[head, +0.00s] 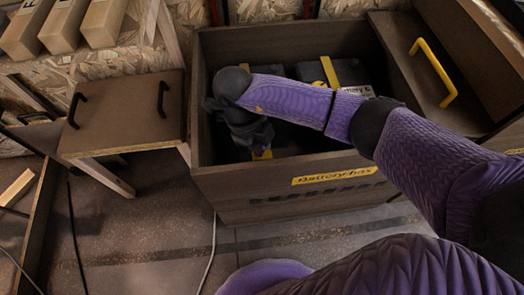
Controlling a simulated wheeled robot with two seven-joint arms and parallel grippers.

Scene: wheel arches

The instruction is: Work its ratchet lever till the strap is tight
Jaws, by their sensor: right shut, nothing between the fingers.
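An open brown wooden box labelled "Battery box" (290,192) stands in the middle of the head view. Inside it, at the back right, sits a dark battery (349,72) with a yellow strap (330,72) across it. My right arm reaches in over the box's front right. My right gripper (260,146) is down inside the left part of the box, shut and empty. The ratchet lever cannot be made out. My left gripper is out of view.
The box lid (440,75) with a yellow handle is open at the right. A small brown table (124,112) with black handles stands to the left. Pale blocks (60,28) lie at the back left. A thin pale cable (208,258) runs along the floor in front.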

